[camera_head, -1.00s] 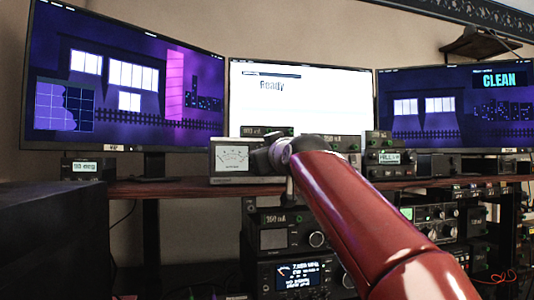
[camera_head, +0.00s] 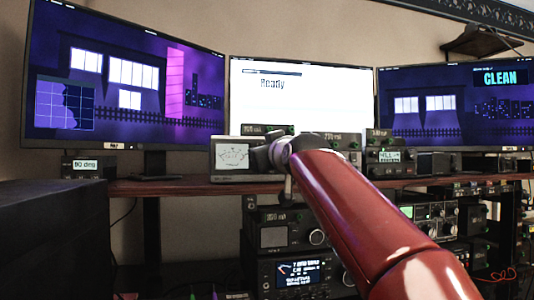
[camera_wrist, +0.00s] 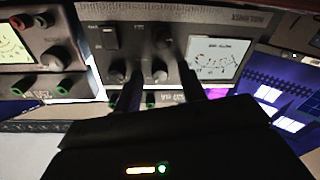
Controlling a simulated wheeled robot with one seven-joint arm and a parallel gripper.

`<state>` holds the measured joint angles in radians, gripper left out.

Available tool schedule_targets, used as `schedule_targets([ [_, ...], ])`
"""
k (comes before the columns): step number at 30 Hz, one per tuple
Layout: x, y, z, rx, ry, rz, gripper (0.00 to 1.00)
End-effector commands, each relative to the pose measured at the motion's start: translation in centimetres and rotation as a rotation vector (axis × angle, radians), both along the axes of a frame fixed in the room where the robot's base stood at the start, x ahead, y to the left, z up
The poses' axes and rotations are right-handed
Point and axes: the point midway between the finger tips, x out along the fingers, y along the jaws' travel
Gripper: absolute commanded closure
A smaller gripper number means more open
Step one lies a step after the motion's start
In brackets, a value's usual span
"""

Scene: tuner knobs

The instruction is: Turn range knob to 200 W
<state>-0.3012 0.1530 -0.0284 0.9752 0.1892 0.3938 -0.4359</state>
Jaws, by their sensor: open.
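The wattmeter (camera_head: 219,179) stands on the shelf below the middle monitor, its white needle dial (camera_head: 233,156) facing me. In the wrist view the meter appears upside down, with its dial (camera_wrist: 215,57) at the right and several dark knobs and switches beside it. My gripper (camera_wrist: 159,66) is open at the meter's front, its two dark fingers pointing at the panel. One dark knob (camera_wrist: 160,71) shows between the fingers; I cannot tell whether they touch it. The knob labels are too blurred to read, so which is the range knob and its setting are unclear. In the head view my arm hides the panel's right part.
A neighbouring device (camera_wrist: 38,60) with a lit dial and coloured terminals sits close to the meter in the wrist view. A small box (camera_head: 384,160) stands right of my arm. More radio gear (camera_head: 290,272) sits below the shelf (camera_head: 170,187). Monitors stand behind.

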Motion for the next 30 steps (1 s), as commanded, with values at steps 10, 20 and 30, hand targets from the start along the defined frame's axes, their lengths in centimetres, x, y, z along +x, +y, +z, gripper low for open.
schedule_targets([
  [10, -3.4, -1.3, -0.3, 0.001, -0.004, -0.001, 0.59],
  [20, -7.1, -2.6, -0.5, 0.0, 0.0, 0.0, 0.59],
  [30, -7.3, -2.6, -0.4, 0.0, 0.0, 0.0, 0.59],
])
